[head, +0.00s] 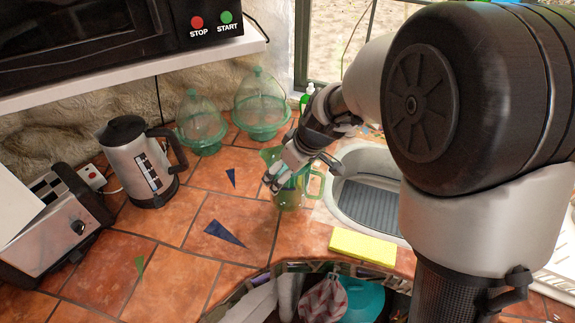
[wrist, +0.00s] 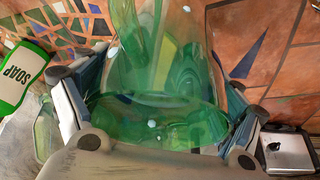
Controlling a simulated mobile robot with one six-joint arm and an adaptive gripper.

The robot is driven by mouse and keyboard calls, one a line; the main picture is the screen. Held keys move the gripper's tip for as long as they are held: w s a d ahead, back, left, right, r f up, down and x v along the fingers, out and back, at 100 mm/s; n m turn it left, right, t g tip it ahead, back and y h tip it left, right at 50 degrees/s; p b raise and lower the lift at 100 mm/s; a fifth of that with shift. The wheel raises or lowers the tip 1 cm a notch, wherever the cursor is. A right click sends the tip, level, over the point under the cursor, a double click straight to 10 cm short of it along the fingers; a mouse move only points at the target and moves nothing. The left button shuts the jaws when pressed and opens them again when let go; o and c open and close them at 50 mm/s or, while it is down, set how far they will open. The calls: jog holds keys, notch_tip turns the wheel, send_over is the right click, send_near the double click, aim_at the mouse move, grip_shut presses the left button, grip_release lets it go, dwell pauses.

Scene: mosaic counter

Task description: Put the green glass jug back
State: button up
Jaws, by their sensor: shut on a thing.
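The green glass jug (head: 293,197) is upright at the counter, just left of the sink, with its handle on the right. I cannot tell if its base touches the tiles. My gripper (head: 284,174) reaches down from the upper right and is shut on the jug, hiding part of its upper body. In the wrist view the clear green jug (wrist: 165,75) fills the middle, and the fingers of my gripper (wrist: 157,120) lie on either side of it.
Two green glass domed vessels (head: 200,124) (head: 262,105) stand behind, near the wall. A kettle (head: 143,165) and toaster (head: 60,225) are at left. A yellow sponge (head: 362,246) lies before the sink (head: 375,165). A soap bottle (wrist: 22,78) is nearby. Tiles left of the jug are mostly clear.

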jog(key=shift+w+f+b, duration=0.1)
jog(key=shift+f+b, duration=0.6)
jog(key=shift+f, duration=1.3)
jog(key=shift+f, duration=0.15)
jog(key=o, duration=1.9)
jog(key=shift+r, duration=0.3)
jog(key=s+d+r+m+h+p, duration=0.1)
jog(key=s+d+r+m+p, duration=0.1)
jog(key=s+d+r, duration=0.5)
jog(key=s+d+r+m+p, duration=0.1)
jog(key=s+r, duration=0.4)
jog(key=r, duration=0.5)
jog(key=s+d+m, duration=0.2)
jog(key=s, duration=0.2)
jog(key=s+d+r+m+t+h, duration=0.1)
jog(key=s+d+m, duration=0.1)
jog(key=s, duration=0.3)
jog(key=s+d+r+m+h, duration=0.1)
jog(key=s+d+m, duration=0.1)
jog(key=s, duration=0.3)
jog(key=shift+s+d+m, duration=0.2)
jog(key=shift+d+m, duration=0.1)
jog(key=shift+d, duration=0.1)
